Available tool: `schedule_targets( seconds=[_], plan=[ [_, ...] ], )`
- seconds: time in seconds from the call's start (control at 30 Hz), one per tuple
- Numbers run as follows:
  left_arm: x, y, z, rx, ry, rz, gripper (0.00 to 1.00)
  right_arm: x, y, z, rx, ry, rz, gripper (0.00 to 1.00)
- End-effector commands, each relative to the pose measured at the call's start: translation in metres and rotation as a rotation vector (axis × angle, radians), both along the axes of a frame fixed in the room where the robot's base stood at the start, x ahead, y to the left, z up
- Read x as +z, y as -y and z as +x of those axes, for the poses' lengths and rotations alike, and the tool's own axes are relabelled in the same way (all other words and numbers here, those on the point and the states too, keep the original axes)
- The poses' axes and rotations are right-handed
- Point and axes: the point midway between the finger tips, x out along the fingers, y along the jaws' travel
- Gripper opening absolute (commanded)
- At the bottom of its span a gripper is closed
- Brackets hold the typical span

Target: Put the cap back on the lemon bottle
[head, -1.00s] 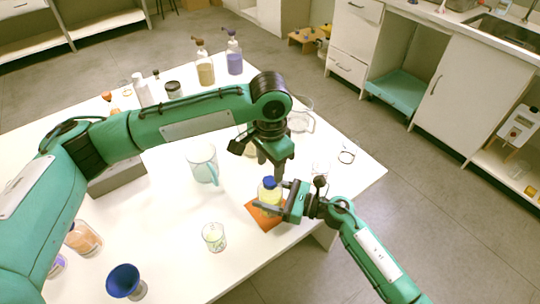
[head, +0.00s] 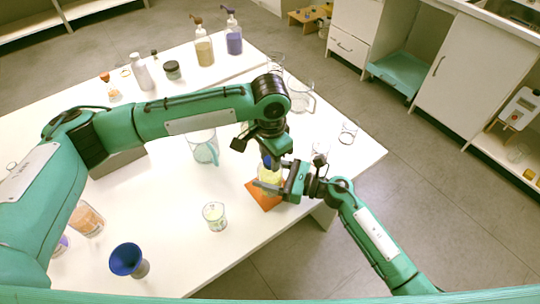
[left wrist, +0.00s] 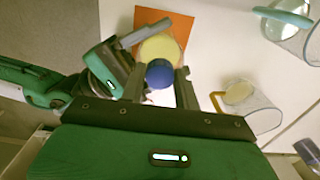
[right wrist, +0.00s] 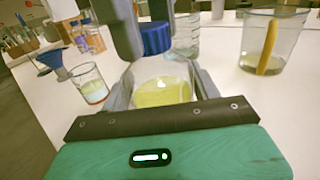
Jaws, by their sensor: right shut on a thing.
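The lemon bottle (right wrist: 162,85), with pale yellow liquid, stands upright on an orange mat (left wrist: 162,18). My right gripper (head: 280,188) is shut on its body from the side. The blue cap (right wrist: 157,38) sits at the top of the bottle and looks level. Whether it is fully seated cannot be told. My left gripper (left wrist: 160,88) points down from above, its two fingers apart on either side of the cap (left wrist: 160,73). A small gap seems to show beside the cap. In the head view the left gripper partly hides the cap (head: 266,162).
A glass jug (head: 203,147) stands left of the bottle and a small beaker (head: 214,216) in front of it. A blue funnel (head: 127,260) is near the front left. Glassware (head: 300,97) stands behind the grippers. Pump bottles (head: 203,48) stand at the back.

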Motion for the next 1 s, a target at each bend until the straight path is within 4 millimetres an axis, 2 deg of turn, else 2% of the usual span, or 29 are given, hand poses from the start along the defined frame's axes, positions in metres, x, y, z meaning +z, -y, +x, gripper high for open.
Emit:
schedule_targets(
  seconds=[0.23,0.27,0.37,0.4,0.67,0.77,0.87,1.0],
  plan=[
    [0.0,0.0,0.0,0.0,0.0,0.0,0.04,0.0,0.0,0.0,0.0,0.0,0.0,0.0],
    [0.0,0.0,0.0,0.0,0.0,0.0,0.33,0.0,0.0,0.0,0.0,0.0,0.0,0.0],
    [0.0,0.0,0.0,0.0,0.0,0.0,0.52,0.0,0.0,0.0,0.0,0.0,0.0,0.0],
    [0.0,0.0,0.0,0.0,0.0,0.0,0.56,0.0,0.0,0.0,0.0,0.0,0.0,0.0],
    [0.001,0.0,0.0,0.0,0.001,-0.001,0.56,0.0,0.0,0.0,0.0,0.0,0.0,0.0],
    [0.006,0.0,0.001,0.0,0.002,-0.001,0.56,0.0,0.0,0.0,0.0,0.0,0.0,0.0],
    [0.02,0.0,0.001,0.0,0.003,-0.001,0.56,0.0,0.0,0.0,0.0,0.0,0.0,0.0],
    [0.05,0.001,0.001,0.0,0.004,-0.002,0.56,0.0,0.0,0.0,0.0,0.0,0.0,0.0]
  ],
)
